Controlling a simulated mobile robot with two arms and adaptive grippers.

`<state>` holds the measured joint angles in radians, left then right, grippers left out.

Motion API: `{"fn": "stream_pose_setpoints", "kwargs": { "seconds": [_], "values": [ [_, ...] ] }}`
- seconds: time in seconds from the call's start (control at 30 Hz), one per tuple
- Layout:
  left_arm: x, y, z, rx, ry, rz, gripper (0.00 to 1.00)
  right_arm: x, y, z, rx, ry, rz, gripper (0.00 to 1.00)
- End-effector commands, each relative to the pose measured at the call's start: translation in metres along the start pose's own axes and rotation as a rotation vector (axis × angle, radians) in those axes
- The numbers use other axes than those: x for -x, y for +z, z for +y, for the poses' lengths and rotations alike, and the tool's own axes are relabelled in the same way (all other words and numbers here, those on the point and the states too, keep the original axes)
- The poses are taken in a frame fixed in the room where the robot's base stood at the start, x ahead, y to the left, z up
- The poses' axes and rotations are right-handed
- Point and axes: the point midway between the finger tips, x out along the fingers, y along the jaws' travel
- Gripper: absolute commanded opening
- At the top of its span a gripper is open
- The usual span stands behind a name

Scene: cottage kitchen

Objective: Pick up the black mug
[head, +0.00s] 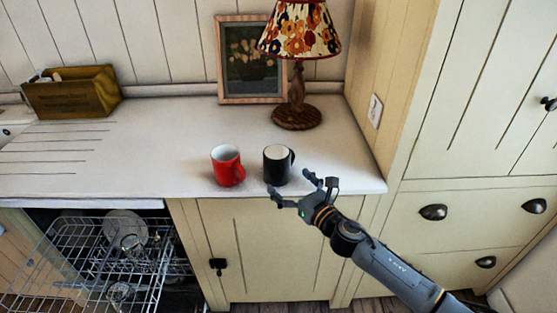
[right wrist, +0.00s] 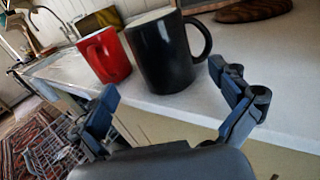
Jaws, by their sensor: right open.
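The black mug (head: 276,167) stands upright near the front edge of the white counter, its handle toward the right. Its inside is white. In the right wrist view the black mug (right wrist: 166,55) is just beyond my open fingers. My right gripper (head: 290,187) is open and empty, in front of the mug and slightly to its right at the counter edge. In the right wrist view its two fingers (right wrist: 170,100) are spread, one on each side below the mug, with a gap to it. My left gripper is not in view.
A red mug (head: 226,167) stands close to the left of the black mug. A floral lamp (head: 297,117) and a framed picture (head: 224,60) stand behind. A wooden box (head: 72,95) is at the far left. An open dishwasher rack (head: 80,262) juts out below left.

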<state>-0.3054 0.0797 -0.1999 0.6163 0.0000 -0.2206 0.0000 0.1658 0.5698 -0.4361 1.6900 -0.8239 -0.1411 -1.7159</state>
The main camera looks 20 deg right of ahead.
Motion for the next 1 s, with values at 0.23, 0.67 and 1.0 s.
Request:
{"fn": "stream_pose_setpoints", "kwargs": {
  "seconds": [0.23,0.67,1.0],
  "values": [
    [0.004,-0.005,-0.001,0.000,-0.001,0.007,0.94,-0.019,0.001,-0.001,-0.001,-0.001,0.000,0.99],
    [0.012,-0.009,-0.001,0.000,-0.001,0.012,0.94,-0.066,0.002,-0.005,-0.003,-0.001,0.001,0.99],
    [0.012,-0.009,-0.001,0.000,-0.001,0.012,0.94,-0.066,0.002,-0.006,-0.002,0.000,0.001,0.72]
  ]
}}
